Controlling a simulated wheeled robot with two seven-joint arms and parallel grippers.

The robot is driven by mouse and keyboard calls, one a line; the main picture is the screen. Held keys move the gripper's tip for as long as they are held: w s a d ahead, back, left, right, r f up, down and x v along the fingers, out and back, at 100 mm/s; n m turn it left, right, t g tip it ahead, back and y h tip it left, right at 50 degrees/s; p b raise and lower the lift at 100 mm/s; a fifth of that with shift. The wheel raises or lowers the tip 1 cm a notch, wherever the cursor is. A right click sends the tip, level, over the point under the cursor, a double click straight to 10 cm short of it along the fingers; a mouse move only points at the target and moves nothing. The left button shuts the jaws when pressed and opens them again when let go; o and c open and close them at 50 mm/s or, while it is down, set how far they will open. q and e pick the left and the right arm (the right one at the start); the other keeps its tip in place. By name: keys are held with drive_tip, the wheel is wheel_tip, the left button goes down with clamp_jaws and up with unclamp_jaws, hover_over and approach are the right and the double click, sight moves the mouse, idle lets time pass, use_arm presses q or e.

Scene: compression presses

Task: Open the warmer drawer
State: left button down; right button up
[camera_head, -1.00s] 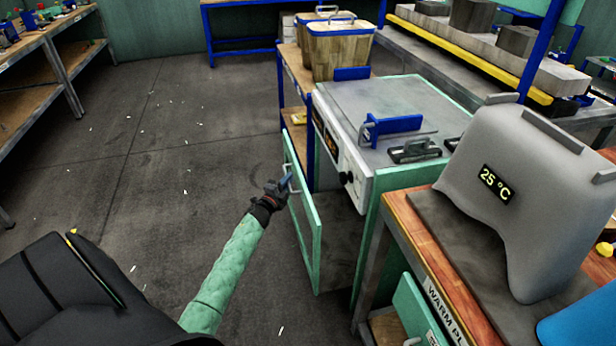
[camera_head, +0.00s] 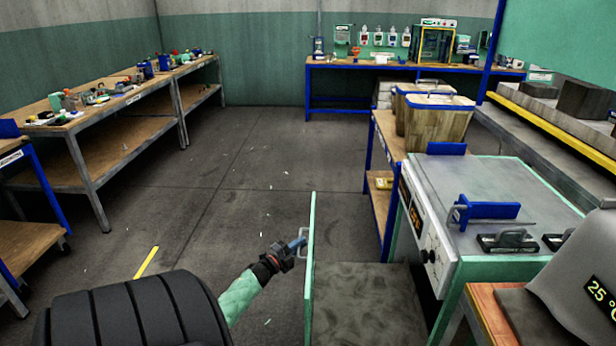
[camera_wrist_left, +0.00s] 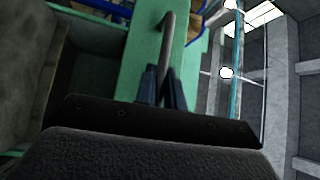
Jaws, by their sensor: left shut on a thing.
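The warmer (camera_head: 520,190) is a pale metal cabinet with a grey top and a control panel, at the right of the head view. Its drawer stands out from it to the left. The green drawer front (camera_head: 311,275) is seen nearly edge-on, with the grey drawer inside (camera_head: 368,300) behind it. My left gripper (camera_head: 297,244) is shut on the drawer's grey handle (camera_head: 303,235). In the left wrist view the handle (camera_wrist_left: 167,38) runs between my gripper's dark fingers (camera_wrist_left: 162,86), in front of the green panel (camera_wrist_left: 140,45). My right gripper is not in view.
Wooden baskets (camera_head: 436,120) stand on a blue-framed shelf behind the warmer. A grey unit reading 25 °C (camera_head: 585,265) is at the right edge. Workbenches (camera_head: 110,110) line the left.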

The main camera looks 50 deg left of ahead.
use_arm(q)
drive_tip(key=shift+s+f, duration=0.1)
drive_tip(key=c, duration=1.5)
unclamp_jaws()
drive_tip(key=s+f, duration=0.1)
drive_tip(key=s, duration=0.6)
drive_tip(key=shift+s+d, duration=0.3)
drive_tip(key=shift+s, duration=0.05)
